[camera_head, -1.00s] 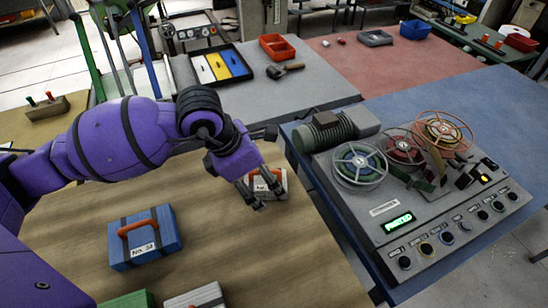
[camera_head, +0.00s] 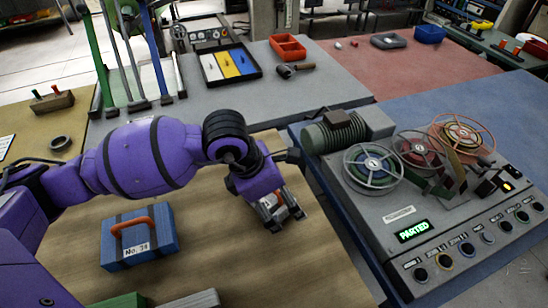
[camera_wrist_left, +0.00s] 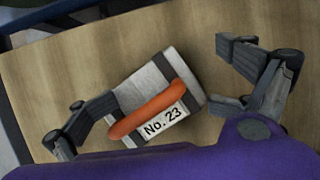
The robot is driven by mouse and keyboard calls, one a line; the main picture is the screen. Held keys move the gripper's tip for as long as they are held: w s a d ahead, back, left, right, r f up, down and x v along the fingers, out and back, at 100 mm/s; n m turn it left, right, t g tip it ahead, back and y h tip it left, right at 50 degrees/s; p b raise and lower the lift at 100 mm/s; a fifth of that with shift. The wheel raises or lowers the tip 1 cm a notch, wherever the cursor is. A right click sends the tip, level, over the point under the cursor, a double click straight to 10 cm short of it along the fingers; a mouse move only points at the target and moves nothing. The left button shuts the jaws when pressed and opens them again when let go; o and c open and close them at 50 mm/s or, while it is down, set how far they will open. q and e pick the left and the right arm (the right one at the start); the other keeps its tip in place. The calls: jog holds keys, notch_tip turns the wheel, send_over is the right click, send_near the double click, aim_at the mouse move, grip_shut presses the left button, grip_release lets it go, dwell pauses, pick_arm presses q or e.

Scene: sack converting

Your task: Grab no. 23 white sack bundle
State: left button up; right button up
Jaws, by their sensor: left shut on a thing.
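The white sack bundle (camera_wrist_left: 155,82) has dark straps, an orange handle (camera_wrist_left: 150,108) and a label reading No. 23. It lies on the brown table in the left wrist view. In the head view the bundle (camera_head: 268,203) shows only in part between the fingers. The left wrist view shows the left gripper (camera_wrist_left: 168,105) close over the bundle, its body covering the near edge. My right gripper is out of view.
A blue bundle (camera_head: 150,238) with an orange handle lies on the brown table (camera_head: 275,265). A green bundle (camera_head: 118,301) and a pale one (camera_head: 190,300) are cut off at the bottom edge. A machine with reels (camera_head: 425,215) stands on the blue bench to the right.

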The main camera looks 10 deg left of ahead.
pick_arm(q)
jog(key=shift+a+f, duration=0.3)
jog(key=shift+a, duration=0.05)
jog(key=c, duration=0.6)
jog(key=shift+w, duration=0.1)
jog(key=shift+d+r, duration=0.1)
jog(key=shift+r, duration=0.05)
